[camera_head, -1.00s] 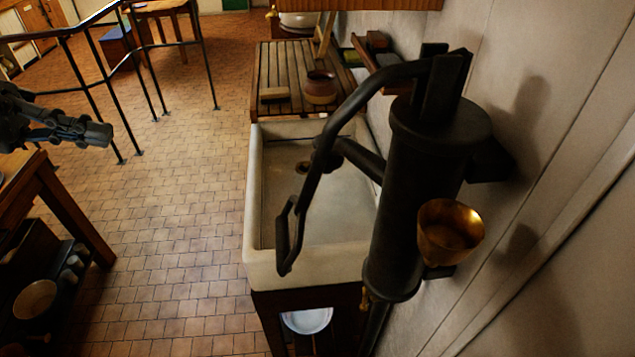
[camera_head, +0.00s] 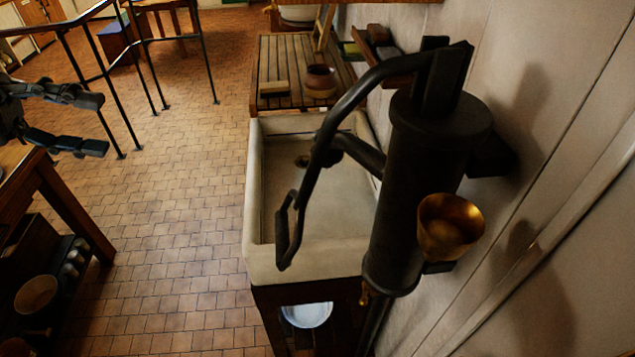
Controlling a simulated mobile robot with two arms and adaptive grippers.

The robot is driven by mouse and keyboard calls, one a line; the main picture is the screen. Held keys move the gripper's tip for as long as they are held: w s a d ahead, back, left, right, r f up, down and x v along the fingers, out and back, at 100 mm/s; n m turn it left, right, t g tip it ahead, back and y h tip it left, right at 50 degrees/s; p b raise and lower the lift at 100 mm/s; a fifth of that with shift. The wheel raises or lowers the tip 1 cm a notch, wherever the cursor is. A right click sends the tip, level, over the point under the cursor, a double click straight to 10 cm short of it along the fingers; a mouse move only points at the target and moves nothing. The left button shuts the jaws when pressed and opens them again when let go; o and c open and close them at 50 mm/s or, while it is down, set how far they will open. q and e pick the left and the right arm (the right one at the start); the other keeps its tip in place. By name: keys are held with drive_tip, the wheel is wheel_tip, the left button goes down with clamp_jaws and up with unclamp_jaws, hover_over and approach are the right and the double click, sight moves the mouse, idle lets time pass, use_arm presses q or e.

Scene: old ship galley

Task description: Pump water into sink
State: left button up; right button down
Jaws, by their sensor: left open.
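The black hand pump (camera_head: 412,190) is fixed at the wall on the right. Its long curved handle (camera_head: 341,112) reaches out to the left and hangs down to a loop grip (camera_head: 286,232) over the sink. The pump's spout (camera_head: 358,152) points over the basin. The pale stone sink (camera_head: 256,262) stands below; no water shows in it, and a dark drain lies near its far end. My left gripper (camera_head: 104,124) is at the left edge, open and empty, well apart from the pump handle. My right gripper is not in view.
A brass cup (camera_head: 450,228) is mounted on the pump's front. A slatted wooden board (camera_head: 284,58) behind the sink holds a brown pot (camera_head: 321,82) and a brush (camera_head: 273,88). A wooden table (camera_head: 58,195) stands at left. Tiled floor between is clear; railings stand farther back.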

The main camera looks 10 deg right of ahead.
use_arm(q)
drive_tip(key=s+v, duration=0.1)
drive_tip(key=v, duration=0.8)
drive_tip(key=shift+w+a, duration=0.4)
drive_tip(key=shift+w, duration=0.15)
drive_tip(key=shift+r, duration=0.15)
idle(1.1)
